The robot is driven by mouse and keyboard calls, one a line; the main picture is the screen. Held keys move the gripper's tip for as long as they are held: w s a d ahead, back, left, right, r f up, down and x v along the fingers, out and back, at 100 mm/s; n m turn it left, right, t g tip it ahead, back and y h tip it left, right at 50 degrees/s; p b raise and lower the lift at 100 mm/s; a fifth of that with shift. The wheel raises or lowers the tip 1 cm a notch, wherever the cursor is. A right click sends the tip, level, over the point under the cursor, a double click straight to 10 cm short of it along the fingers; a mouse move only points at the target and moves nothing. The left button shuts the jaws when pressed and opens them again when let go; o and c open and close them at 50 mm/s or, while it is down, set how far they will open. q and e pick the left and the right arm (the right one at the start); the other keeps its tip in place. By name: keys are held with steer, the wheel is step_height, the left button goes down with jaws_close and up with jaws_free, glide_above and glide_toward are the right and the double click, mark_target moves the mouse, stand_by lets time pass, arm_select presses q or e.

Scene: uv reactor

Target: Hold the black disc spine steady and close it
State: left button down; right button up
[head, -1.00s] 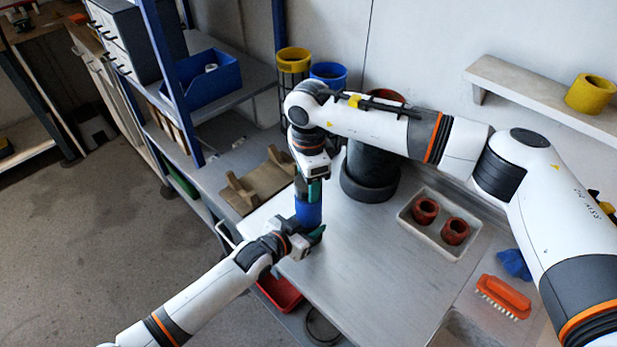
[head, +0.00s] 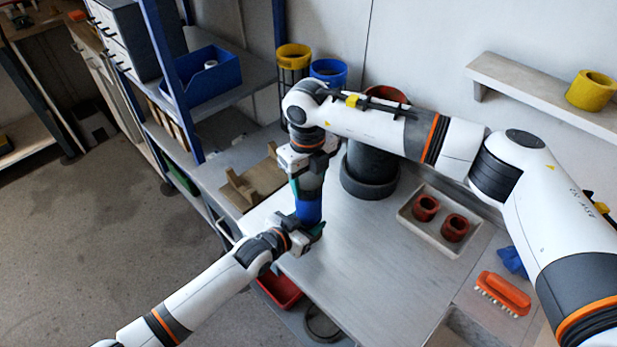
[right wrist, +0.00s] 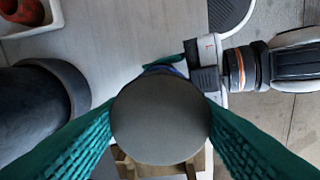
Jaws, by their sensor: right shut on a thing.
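An upright two-tone cylinder stands near the worktop's left edge, with a blue lower part (head: 308,211) and a dark grey upper part (head: 311,184). My right gripper (head: 308,182) comes down from above and is shut on the grey part. In the right wrist view its flat round grey top (right wrist: 160,120) sits between the two teal fingers. My left gripper (head: 306,233) is at the blue part's base, with a teal finger beside it. Whether its jaws press on the blue part is hidden. The joint between grey and blue parts is mostly covered.
A wooden cradle (head: 237,190) lies left of the cylinder. A large dark bin (head: 369,170) stands close behind it to the right. A tray (head: 405,222) holds two red rings. An orange brush (head: 503,293) lies at the right. The worktop's middle (head: 370,250) is clear.

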steer(key=m, duration=0.8)
steer(key=shift+m, duration=0.3)
steer(key=m, duration=1)
steer(key=shift+m, duration=0.3)
steer(key=m, duration=0.3)
steer(key=shift+m, duration=0.4)
steer(key=m, duration=0.3)
steer(key=shift+m, duration=0.3)
steer(key=m, duration=0.2)
steer(key=shift+a+m, duration=0.3)
steer(key=shift+a, duration=0.05)
steer(key=shift+d+m, duration=0.15)
steer(key=shift+m, duration=0.55)
steer(key=shift+d, duration=0.15)
